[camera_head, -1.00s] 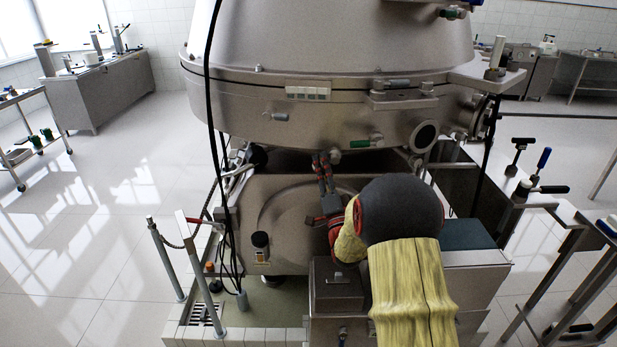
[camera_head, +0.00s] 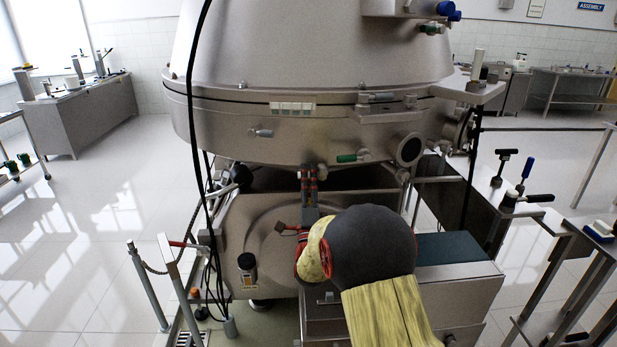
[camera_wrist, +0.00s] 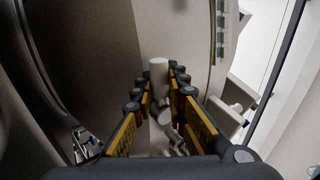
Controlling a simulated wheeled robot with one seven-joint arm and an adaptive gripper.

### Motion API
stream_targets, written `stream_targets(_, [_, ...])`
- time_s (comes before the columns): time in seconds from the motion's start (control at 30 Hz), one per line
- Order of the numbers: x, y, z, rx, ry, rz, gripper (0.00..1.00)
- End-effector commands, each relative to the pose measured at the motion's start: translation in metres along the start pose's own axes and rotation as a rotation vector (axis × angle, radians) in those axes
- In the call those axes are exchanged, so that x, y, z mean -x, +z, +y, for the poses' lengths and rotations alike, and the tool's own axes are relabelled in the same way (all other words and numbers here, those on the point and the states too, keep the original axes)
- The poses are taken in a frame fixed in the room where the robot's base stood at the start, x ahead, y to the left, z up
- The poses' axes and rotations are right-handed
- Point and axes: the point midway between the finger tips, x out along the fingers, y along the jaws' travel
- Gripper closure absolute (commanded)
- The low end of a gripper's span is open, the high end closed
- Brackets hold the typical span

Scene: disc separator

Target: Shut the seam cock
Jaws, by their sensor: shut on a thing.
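My gripper (camera_head: 309,180) reaches up from the front to the underside of the big steel bowl housing (camera_head: 240,125). In the wrist view its yellow-padded fingers (camera_wrist: 160,98) stand on both sides of a pale metal cylinder, which I take for the seam cock's handle (camera_wrist: 158,72). The gripper is shut on it. A jointed metal part (camera_wrist: 168,125) shows below the handle, between the fingers. In the head view the fingers hide the held part, and its turned angle cannot be told.
A green-handled cock (camera_head: 348,158) and a grey-handled cock (camera_head: 262,132) sit on the housing nearby. A black cable (camera_head: 192,90) hangs at the left. Posts with a chain (camera_head: 145,285) stand at the lower left. A tool table (camera_head: 560,225) is at the right.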

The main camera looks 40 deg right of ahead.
Motion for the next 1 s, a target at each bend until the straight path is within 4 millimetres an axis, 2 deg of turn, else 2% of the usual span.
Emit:
stream_targets(0.27, [0.0009,-0.0004,0.0015,-0.001,0.003,0.0,1.0])
stream_targets(0.3, [0.0009,-0.0004,0.0015,-0.001,0.003,0.0,0.84])
stream_targets(0.6, [0.0003,-0.0002,0.0006,0.0,0.001,0.0,0.67])
stream_targets(0.87, [0.0004,-0.0002,0.0003,0.0,0.0,0.0,0.67])
stream_targets(1.0, [0.0082,0.0,0.0004,0.0,0.001,-0.001,0.67])
